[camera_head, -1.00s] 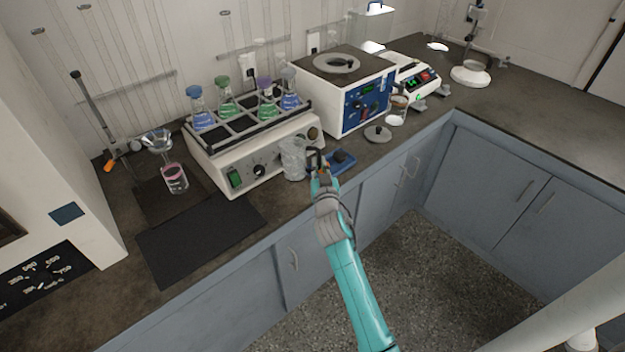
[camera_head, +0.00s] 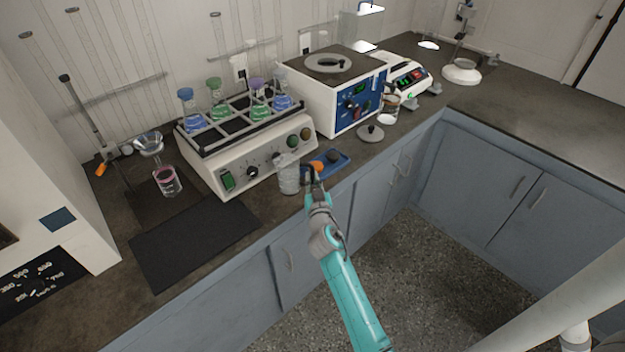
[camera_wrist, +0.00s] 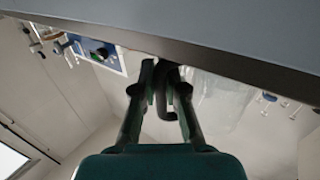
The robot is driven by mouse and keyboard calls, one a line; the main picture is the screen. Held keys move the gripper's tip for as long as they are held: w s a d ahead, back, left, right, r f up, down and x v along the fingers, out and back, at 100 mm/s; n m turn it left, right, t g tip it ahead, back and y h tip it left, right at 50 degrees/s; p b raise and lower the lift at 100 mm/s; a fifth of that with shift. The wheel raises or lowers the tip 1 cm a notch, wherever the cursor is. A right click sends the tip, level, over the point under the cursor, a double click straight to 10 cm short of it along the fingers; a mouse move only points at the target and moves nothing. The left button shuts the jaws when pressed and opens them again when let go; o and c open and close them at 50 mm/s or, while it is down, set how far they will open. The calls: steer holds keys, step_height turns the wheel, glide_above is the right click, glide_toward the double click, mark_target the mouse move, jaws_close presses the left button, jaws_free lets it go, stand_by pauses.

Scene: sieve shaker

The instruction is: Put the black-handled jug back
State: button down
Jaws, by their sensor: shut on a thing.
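The clear jug (camera_head: 289,177) is at the counter's front edge, in front of the right end of the shaker in the head view. It looks upright; I cannot tell whether its base touches the counter. My gripper (camera_head: 312,176) is at its right side, shut on the black handle. In the wrist view, the dark handle (camera_wrist: 166,90) sits between the fingers of my gripper (camera_wrist: 166,72). The see-through jug body (camera_wrist: 215,98) shows to the right of the fingers there.
The shaker (camera_head: 250,168) with several stoppered flasks stands behind the jug. A blue tray (camera_head: 338,166) with an orange and a dark item lies to the right. A dark mat (camera_head: 195,240) lies bare to the left.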

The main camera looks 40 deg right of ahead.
steer(key=c, duration=1.2)
jaws_free()
steer(key=shift+f, duration=0.1)
steer(key=s+a+f+n+y, duration=0.2)
steer(key=s+a+f+y, duration=0.1)
steer(key=s+a, duration=1.05)
steer(key=s+a+f+n+y, duration=0.3)
steer(key=s+a, duration=0.5)
steer(key=s, duration=1)
steer(key=s+a+r+y, duration=0.1)
steer(key=s+r, duration=0.2)
steer(key=s, duration=0.2)
steer(key=s+a+r+n+y, duration=0.1)
steer(key=s+a+r, duration=0.1)
steer(key=s+r, duration=0.2)
steer(key=s+a+r+y, duration=0.1)
steer(key=s+r, duration=0.2)
steer(key=s, duration=0.5)
steer(key=shift+a+r+y, duration=0.15)
steer(key=shift+a+y, duration=0.15)
steer(key=shift+a, duration=0.1)
